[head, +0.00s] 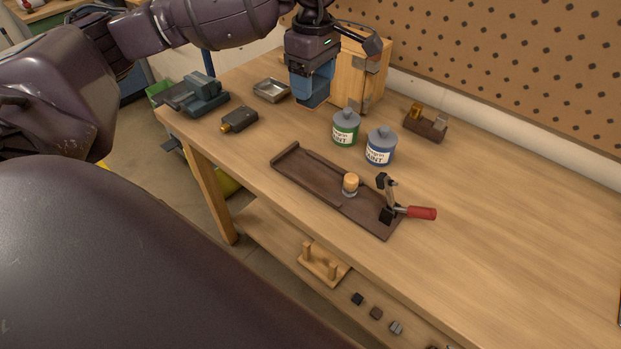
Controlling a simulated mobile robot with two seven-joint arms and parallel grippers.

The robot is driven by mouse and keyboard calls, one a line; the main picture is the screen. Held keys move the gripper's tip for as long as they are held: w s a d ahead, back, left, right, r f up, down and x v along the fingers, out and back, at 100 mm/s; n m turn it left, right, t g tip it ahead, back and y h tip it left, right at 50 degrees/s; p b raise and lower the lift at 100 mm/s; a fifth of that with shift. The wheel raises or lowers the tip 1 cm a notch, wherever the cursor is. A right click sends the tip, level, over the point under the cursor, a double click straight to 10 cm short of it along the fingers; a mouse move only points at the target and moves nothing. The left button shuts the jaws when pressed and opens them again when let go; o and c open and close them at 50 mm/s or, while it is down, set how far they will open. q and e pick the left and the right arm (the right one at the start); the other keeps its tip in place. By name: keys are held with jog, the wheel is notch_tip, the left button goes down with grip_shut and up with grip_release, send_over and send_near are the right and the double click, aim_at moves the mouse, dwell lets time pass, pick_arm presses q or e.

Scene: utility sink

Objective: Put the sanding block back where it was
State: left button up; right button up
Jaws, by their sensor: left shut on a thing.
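My left gripper (313,66) is at the back of the workbench, in front of the wooden cabinet. It points down and is shut on a blue block with a brownish lower edge, which looks like the sanding block (312,90). The fingers hide part of it, and I cannot tell whether its underside touches the bench top. My right gripper is not in view.
The wooden cabinet (364,66) stands close behind the gripper. A metal tray (271,91) lies to the left; a green paint tin (345,130) and a blue paint tin (380,149) stand to the right. A dark wooden board (316,181) with a red-handled clamp (420,213) lies in front.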

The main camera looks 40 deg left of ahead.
pick_arm(q)
jog(key=shift+s+m, duration=0.1)
jog(key=shift+m, duration=0.2)
jog(key=shift+f, duration=0.2)
notch_tip(320, 180, down, 20)
jog(key=shift+a+r, duration=0.1)
jog(key=shift+r, duration=0.05)
dwell(0.3)
jog(key=o, duration=1)
notch_tip(320, 180, up, 12)
